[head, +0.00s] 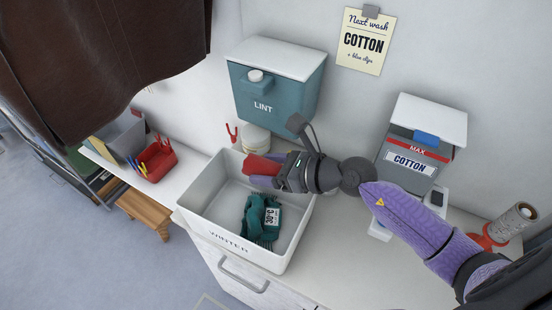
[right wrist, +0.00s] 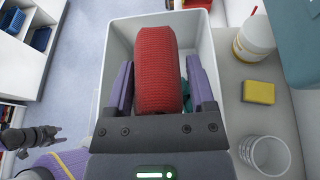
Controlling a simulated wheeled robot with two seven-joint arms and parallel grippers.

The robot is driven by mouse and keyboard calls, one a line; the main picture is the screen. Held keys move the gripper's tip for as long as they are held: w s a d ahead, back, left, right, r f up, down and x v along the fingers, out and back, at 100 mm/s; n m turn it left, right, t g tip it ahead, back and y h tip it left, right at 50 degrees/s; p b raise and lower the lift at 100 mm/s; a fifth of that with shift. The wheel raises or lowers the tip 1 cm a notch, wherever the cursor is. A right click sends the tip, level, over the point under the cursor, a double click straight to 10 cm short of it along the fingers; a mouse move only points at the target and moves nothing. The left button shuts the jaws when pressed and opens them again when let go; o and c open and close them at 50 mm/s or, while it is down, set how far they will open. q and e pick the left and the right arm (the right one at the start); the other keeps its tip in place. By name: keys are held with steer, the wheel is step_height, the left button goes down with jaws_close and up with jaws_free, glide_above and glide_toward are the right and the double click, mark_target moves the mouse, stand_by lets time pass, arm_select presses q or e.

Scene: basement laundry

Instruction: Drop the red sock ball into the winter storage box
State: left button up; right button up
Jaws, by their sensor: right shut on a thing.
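My right gripper (head: 279,174) is shut on the red sock ball (head: 257,165), a rolled red knit bundle. In the right wrist view the red sock ball (right wrist: 156,70) lies between the two purple fingers. The ball is held over the white winter storage box (head: 188,212), above its back part. The box is open, with "WINTER" lettering on its front. A teal knit item with a 30°C label (head: 262,218) lies inside on its floor. My left gripper (right wrist: 42,138) shows small at the left of the right wrist view; its jaw opening is unclear.
A teal lint bin (head: 275,85) hangs on the wall behind. A red basket of pegs (head: 155,163) stands left, and a cotton box (head: 413,155) right. A white tub (right wrist: 253,40), yellow sponge (right wrist: 259,92) and clear cup (right wrist: 265,155) sit beside the storage box.

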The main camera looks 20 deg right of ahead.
arm_select(q)
step_height(320, 180, up, 8)
steer(key=d+p, duration=0.2)
steer(key=p, duration=0.4)
arm_select(e)
steer(key=shift+w+a+f+m+t+h, duration=0.15)
steer(key=shift+w+a+m+t+h, duration=0.1)
steer(key=shift+a+h, duration=0.15)
steer(key=shift+w+a+f+m+t+h, duration=0.15)
steer(key=shift+a+m+t+h, duration=0.15)
steer(key=shift+a, duration=0.15)
steer(key=shift+a+f, duration=0.1)
steer(key=shift+f, duration=0.3)
step_height(320, 180, down, 6)
steer(key=b, duration=0.6)
steer(key=shift+s+r, duration=0.1)
arm_select(q)
step_height(320, 180, down, 6)
steer(key=a, duration=0.2)
steer(key=shift+s+f, duration=0.2)
steer(key=shift+s, duration=0.1)
arm_select(e)
steer(key=o, duration=1.2)
arm_select(q)
steer(key=shift+d, duration=0.15)
